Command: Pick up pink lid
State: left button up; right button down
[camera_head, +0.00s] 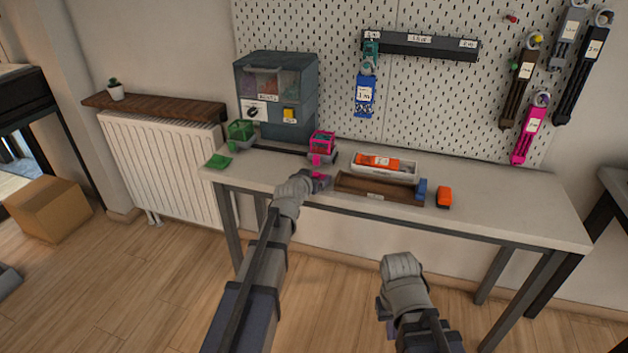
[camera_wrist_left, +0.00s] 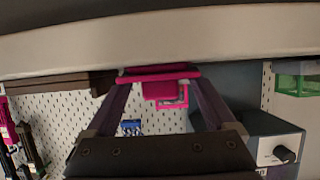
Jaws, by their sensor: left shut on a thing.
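The pink lid (camera_head: 323,182) is at the front edge of the bench. It also shows in the left wrist view (camera_wrist_left: 158,72), flat and thin between the fingers. My left gripper (camera_head: 318,184) is shut on it; its dark fingers show clearly in the left wrist view (camera_wrist_left: 158,78). The pink open box (camera_head: 322,143) stands just behind the lid on a grey base; part of it shows beyond the lid in the left wrist view (camera_wrist_left: 183,96). My right gripper (camera_head: 381,306) is low in front of the bench, away from everything; its fingers are mostly hidden.
A green box (camera_head: 240,130) and green lid (camera_head: 219,161) are at the bench's left end. A grey machine (camera_head: 278,95) stands behind. A white tray (camera_head: 411,176), brown tray (camera_head: 350,185) and orange block (camera_head: 444,197) lie to the right. The bench's right side (camera_head: 520,205) is clear.

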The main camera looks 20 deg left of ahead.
aim_at(314, 173)
pick_arm(q)
notch_tip(314, 173, up, 10)
jog(key=p, duration=1)
dwell(0.4)
